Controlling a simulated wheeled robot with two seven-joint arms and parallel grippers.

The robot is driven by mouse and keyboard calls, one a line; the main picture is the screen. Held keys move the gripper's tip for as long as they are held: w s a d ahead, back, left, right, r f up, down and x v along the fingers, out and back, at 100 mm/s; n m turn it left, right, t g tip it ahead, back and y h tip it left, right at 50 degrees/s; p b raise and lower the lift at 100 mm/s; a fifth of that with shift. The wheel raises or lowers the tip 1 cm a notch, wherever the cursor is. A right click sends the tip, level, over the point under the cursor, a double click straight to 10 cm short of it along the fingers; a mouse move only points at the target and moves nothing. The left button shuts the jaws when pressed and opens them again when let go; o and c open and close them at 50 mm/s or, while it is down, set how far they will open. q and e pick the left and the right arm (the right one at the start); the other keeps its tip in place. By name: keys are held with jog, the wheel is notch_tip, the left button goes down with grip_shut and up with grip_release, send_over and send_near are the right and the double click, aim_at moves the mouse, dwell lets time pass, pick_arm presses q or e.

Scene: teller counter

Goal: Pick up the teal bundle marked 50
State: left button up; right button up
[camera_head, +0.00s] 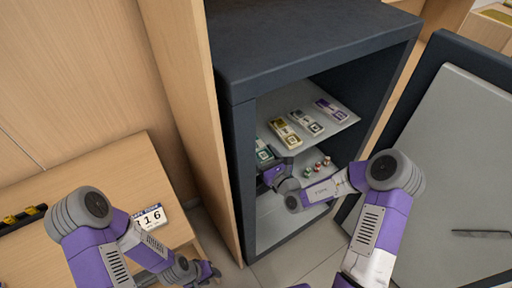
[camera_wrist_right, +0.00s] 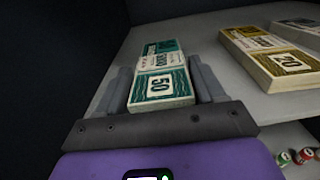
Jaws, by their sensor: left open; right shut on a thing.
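The teal bundle marked 50 (camera_wrist_right: 160,84) lies between the two fingers of my right gripper (camera_wrist_right: 162,88) in the right wrist view, and the gripper is shut on it. The bundle also shows at the left end of the safe's upper shelf in the head view (camera_head: 263,151), partly hidden by my right gripper (camera_head: 272,172). I cannot tell whether the bundle touches the shelf. My left gripper (camera_head: 207,272) is open at the bottom of the head view, low beside the wooden desk and away from the safe.
On the grey shelf (camera_head: 338,106) are a yellow bundle marked 20 (camera_wrist_right: 268,58), a grey-white bundle (camera_head: 306,122) and a purple bundle (camera_head: 331,110). Several small rolls (camera_head: 318,166) sit below. The safe door (camera_head: 450,150) stands open at right. A wooden panel (camera_head: 185,100) flanks the safe.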

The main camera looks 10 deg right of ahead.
jog(key=shift+c, duration=0.6)
jog(key=shift+r, duration=0.1)
